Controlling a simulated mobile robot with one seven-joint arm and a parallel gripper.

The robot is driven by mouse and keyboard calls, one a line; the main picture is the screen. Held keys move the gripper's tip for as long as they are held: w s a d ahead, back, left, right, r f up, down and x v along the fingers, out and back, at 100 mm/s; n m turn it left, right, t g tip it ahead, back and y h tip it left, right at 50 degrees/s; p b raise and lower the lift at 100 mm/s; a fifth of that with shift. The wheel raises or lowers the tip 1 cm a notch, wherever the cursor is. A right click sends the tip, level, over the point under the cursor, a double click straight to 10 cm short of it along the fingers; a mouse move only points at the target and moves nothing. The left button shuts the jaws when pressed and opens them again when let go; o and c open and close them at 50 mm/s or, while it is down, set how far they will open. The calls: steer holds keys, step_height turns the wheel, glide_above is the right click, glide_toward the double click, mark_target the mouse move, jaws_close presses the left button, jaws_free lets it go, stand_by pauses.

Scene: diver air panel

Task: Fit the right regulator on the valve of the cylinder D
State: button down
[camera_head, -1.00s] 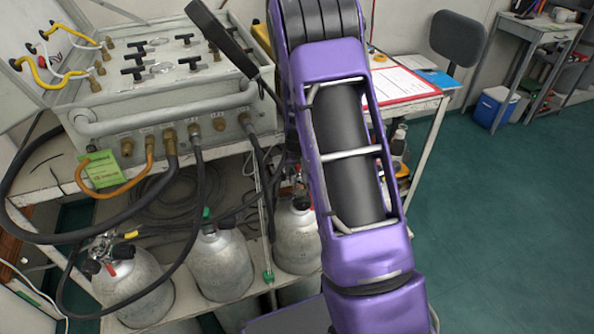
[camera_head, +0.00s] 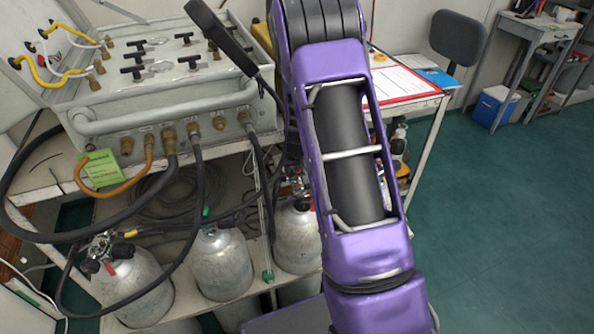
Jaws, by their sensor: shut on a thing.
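Several silver cylinders stand below the panel, and I cannot read which is D. The left cylinder (camera_head: 135,290) has a regulator (camera_head: 105,250) with black knobs and a red part on its valve. The middle cylinder (camera_head: 222,265) has a green piece on top and a black knob at its side. The right cylinder (camera_head: 297,243) has metal fittings with red parts (camera_head: 297,187) at its valve, partly behind my purple arm. I cannot tell whether these fittings are seated. My gripper is hidden behind my arm.
The grey air panel (camera_head: 165,85) stands on a worn bench, with black hoses hanging from its front ports and a green tag (camera_head: 100,167). A side table (camera_head: 425,112) holds a red-edged sheet (camera_head: 402,83). A blue cooler (camera_head: 495,108) stands farther right. The green floor at right is clear.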

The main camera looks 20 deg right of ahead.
steer(key=shift+f, duration=0.6)
stand_by(0.8)
steer(key=shift+c, duration=1.2)
jaws_free()
steer(key=shift+o, duration=0.4)
steer(key=shift+f, duration=0.1)
steer(key=p+v, duration=0.3)
steer(key=v, duration=1.4)
steer(key=shift+r, duration=0.25)
steer(key=shift+a, duration=0.1)
